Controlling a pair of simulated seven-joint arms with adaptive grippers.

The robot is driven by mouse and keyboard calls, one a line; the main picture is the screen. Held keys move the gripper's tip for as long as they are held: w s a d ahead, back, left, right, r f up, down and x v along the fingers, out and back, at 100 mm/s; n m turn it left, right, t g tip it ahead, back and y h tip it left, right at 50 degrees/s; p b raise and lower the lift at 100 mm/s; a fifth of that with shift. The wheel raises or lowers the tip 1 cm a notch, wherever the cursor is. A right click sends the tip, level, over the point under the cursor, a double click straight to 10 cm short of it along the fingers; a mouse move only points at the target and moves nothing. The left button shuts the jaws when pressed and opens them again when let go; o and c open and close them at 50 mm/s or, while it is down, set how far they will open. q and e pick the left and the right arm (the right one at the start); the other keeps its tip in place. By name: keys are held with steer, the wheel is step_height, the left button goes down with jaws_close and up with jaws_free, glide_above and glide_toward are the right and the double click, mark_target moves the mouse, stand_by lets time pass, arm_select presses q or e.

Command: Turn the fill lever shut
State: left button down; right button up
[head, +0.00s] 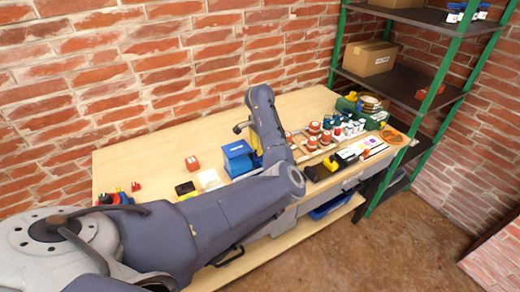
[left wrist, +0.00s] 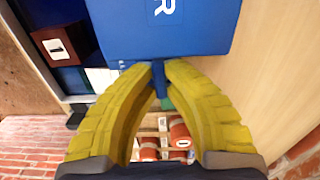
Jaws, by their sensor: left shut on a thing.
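My left gripper (left wrist: 160,72) has yellow ribbed fingers, shut on a narrow blue lever-like piece (left wrist: 161,84) at the edge of a blue box. I take this piece to be the fill lever; most of it is hidden between the fingertips. The blue box (left wrist: 165,32) carries a white letter and fills the top of the left wrist view. In the head view the blue box (head: 238,158) stands on the table, and my left gripper (head: 257,158) is at its right side, mostly hidden behind my arm. My right gripper is not in view.
Red-and-white containers (head: 312,140) and small bottles stand right of my arm on the wooden table (head: 130,160). A yellow-and-black tool (head: 328,165) lies near the front edge. A green-framed shelf (head: 425,95) stands right. The table's back left is clear.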

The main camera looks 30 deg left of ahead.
arm_select(q)
steer(key=shift+m, duration=0.3)
stand_by(0.4)
steer(key=c, duration=1.7)
jaws_free()
step_height(320, 180, up, 12)
